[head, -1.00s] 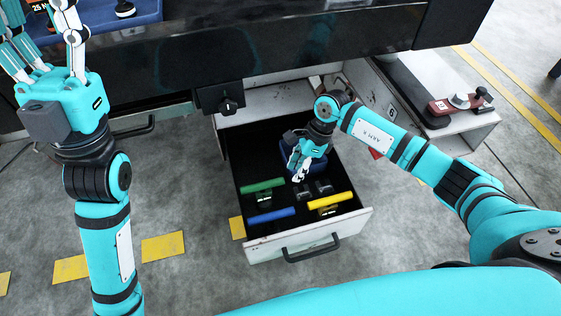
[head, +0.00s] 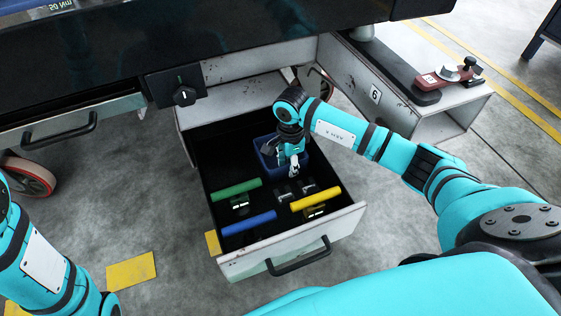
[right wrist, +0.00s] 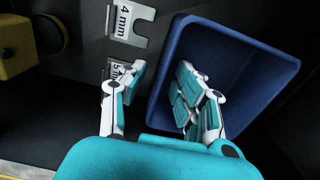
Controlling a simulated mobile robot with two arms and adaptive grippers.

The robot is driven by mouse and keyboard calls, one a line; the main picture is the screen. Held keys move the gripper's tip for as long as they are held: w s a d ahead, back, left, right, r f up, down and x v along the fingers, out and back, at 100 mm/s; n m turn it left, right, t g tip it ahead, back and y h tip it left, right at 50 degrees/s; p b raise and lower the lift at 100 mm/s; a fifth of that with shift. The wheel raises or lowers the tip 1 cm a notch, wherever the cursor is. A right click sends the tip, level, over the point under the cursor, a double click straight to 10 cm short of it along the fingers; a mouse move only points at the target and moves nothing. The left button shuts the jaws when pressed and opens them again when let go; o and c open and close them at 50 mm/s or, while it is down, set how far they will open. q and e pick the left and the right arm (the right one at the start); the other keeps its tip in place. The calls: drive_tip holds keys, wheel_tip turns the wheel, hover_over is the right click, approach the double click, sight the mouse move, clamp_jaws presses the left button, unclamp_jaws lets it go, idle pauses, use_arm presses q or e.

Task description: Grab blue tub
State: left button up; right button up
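The blue tub (head: 265,153) stands in the back right part of the open drawer, partly hidden by my right gripper (head: 294,168). In the right wrist view, the tub (right wrist: 285,58) looks empty apart from my finger. My right gripper (right wrist: 160,82) straddles the tub's near left wall, with one finger inside and the other outside. Its fingers are apart, with a gap to the wall visible. My left gripper is out of view; only part of my left arm shows at the lower left.
The drawer (head: 290,250) also holds a green-handled (head: 236,191), a blue-handled (head: 249,223) and a yellow-handled item (head: 316,199), plus small metal pieces. Labelled pieces (right wrist: 128,22) lie beside the tub. A red clamp-like tool (head: 440,78) sits on the right bench.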

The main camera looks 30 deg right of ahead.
drive_tip(key=shift+c, duration=0.2)
clamp_jaws()
drive_tip(key=shift+r, duration=0.1)
